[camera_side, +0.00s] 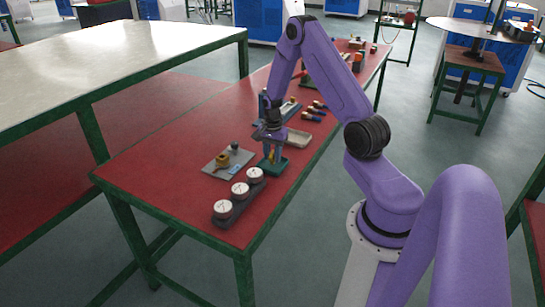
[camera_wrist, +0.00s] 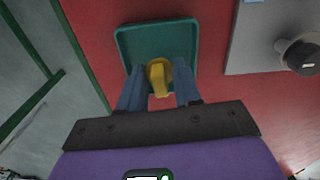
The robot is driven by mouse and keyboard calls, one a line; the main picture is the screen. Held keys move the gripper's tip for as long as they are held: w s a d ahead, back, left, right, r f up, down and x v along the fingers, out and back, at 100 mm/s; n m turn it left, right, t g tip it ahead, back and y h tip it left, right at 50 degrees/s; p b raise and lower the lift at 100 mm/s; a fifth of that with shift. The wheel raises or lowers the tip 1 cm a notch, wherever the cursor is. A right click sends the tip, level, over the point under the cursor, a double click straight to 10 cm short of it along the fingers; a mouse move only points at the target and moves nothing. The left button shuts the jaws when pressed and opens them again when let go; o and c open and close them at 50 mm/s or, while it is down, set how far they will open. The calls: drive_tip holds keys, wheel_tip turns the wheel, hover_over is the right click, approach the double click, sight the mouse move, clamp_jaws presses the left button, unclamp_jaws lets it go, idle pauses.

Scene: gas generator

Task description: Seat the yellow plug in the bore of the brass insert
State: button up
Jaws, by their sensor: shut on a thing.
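My gripper (camera_side: 271,148) is over the small green tray (camera_side: 281,168) near the front of the red table. In the wrist view its two blue fingers (camera_wrist: 159,88) are shut on the yellow plug (camera_wrist: 158,72), with the green tray (camera_wrist: 157,40) just below. The plug (camera_side: 272,157) also shows as a small yellow spot between the fingers in the side view. Whether it touches the tray is unclear. The brass insert (camera_side: 222,160) stands on a grey plate (camera_side: 215,173) left of the tray. Its bore is too small to see, and the wrist view does not show it.
A grey knob-like part (camera_wrist: 300,52) with a dark end stands on the plate in the wrist view. A dark block with white round gauges (camera_side: 239,190) lies in front of the tray. Behind the gripper are a beige tray (camera_side: 298,138) and several small dark parts.

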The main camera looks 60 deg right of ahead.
wheel_tip(320, 180, up, 3)
drive_tip(key=shift+f, duration=0.2)
drive_tip(key=s+a+r, duration=0.7)
drive_tip(key=s+r, duration=0.2)
drive_tip(key=s, duration=0.2)
drive_tip(key=w+a+f+m, duration=0.1)
drive_tip(key=w+m, duration=0.1)
drive_tip(key=w, duration=2.4)
drive_tip(key=shift+w+a+f, duration=0.15)
drive_tip(key=shift+w+a, duration=0.1)
drive_tip(key=shift+f, duration=2.9)
drive_tip(key=shift+f, duration=1.25)
